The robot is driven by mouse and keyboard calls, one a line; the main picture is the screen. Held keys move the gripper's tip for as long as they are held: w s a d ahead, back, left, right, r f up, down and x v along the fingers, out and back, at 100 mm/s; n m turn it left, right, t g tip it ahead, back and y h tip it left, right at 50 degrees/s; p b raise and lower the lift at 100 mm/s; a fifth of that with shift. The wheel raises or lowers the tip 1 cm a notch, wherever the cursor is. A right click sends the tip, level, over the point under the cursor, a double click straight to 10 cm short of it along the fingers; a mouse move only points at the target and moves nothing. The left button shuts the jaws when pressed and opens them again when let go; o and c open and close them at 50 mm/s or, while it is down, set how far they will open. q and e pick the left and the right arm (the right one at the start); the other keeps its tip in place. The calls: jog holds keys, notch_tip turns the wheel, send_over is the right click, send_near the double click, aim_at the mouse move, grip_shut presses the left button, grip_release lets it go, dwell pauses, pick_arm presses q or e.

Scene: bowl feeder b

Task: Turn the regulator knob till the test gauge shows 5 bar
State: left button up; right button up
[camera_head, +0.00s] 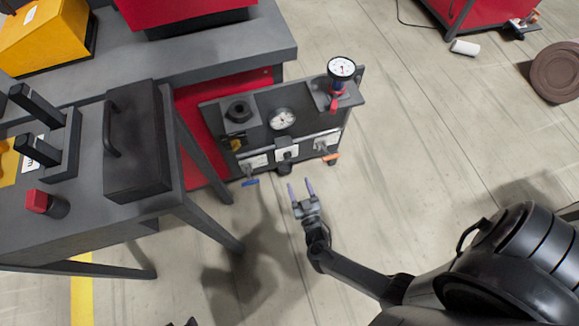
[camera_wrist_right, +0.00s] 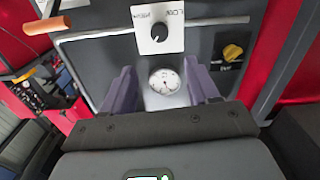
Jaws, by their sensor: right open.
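The dark panel (camera_head: 262,140) carries a round white gauge (camera_head: 282,118) in its middle. A second gauge (camera_head: 342,68) stands upright on a blue and red fitting at the back right corner. A black knob on a white plate (camera_head: 287,153) is on the front; the knob shows larger in the right wrist view (camera_wrist_right: 159,33). A yellow knob (camera_wrist_right: 232,52) sits to its right there. I cannot tell which knob is the regulator, and the dials are too small to read. My right gripper (camera_head: 301,188) is open and empty, in front of the panel and apart from it.
A blue lever (camera_head: 250,182) and an orange lever (camera_head: 331,157) stick out from the panel front. A grey table (camera_head: 150,215) with a black box (camera_head: 136,150) stands at the left. Small dark tips at the bottom edge are unclear.

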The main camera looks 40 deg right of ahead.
aim_at(289, 158)
jog(key=b+x, duration=0.1)
jog(key=x, duration=0.2)
jog(key=b+x, duration=0.1)
jog(key=x, duration=0.2)
jog(key=f+b+x, duration=0.1)
jog(key=b+x, duration=0.1)
jog(key=x, duration=0.1)
jog(key=shift+w, duration=0.15)
pick_arm(q)
jog(key=shift+d+f+b, duration=0.1)
jog(key=shift+f+b, duration=0.25)
jog(key=shift+f, duration=2.3)
pick_arm(e)
jog(key=shift+x, duration=1)
jog(key=shift+r, duration=0.1)
